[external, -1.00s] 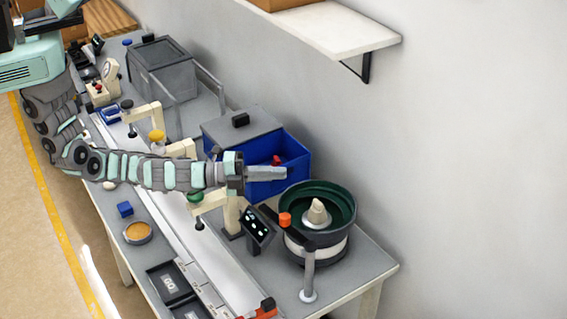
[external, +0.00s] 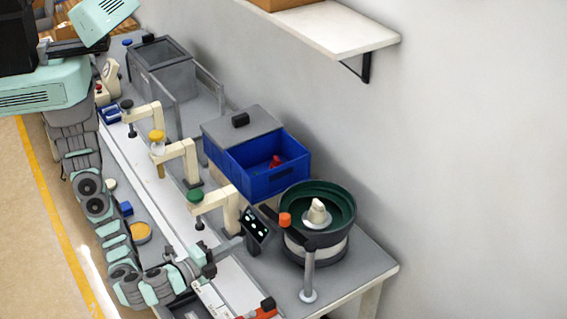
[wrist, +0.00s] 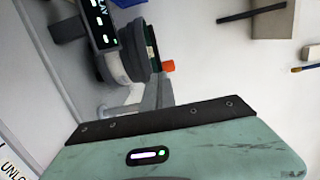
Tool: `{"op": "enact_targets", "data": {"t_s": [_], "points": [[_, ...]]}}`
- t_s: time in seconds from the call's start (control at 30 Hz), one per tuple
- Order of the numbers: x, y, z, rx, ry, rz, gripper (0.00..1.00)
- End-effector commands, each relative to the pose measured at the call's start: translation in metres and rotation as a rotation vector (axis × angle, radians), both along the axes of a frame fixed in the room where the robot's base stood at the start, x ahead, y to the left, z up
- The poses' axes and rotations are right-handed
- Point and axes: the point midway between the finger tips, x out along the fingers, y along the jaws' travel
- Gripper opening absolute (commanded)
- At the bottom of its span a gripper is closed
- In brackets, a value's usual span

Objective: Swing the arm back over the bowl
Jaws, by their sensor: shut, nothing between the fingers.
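The bowl (external: 343,207) of the feeder is dark green inside with a pale central cone, on a black and cream base at the right end of the bench. Part of it shows sideways in the wrist view (wrist: 137,48). My gripper (external: 238,242) is to the left of the bowl and apart from it, above the pale track, with its fingers shut and empty. The fingers point right, toward the display's foot.
A black display panel (external: 257,227) stands between my gripper and the bowl. An orange-capped post (external: 308,272) stands at the bowl's front. A blue bin (external: 262,178) with a red item is behind. Cream brackets (external: 222,202) overhang the track. A wall shelf (external: 330,30) is above.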

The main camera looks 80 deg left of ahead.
Motion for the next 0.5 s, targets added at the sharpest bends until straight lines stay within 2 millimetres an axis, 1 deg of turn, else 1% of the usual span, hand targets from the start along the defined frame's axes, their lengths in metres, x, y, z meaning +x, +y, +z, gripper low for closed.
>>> {"op": "enact_targets", "data": {"t_s": [0.1, 0.3, 0.5], "points": [[0.021, 0.015, -0.001, -0.002, 0.001, 0.008, 0.0], [0.054, 0.034, -0.001, -0.001, 0.002, 0.008, 0.0], [0.082, 0.05, -0.001, -0.002, 0.003, 0.006, 0.0]]}}
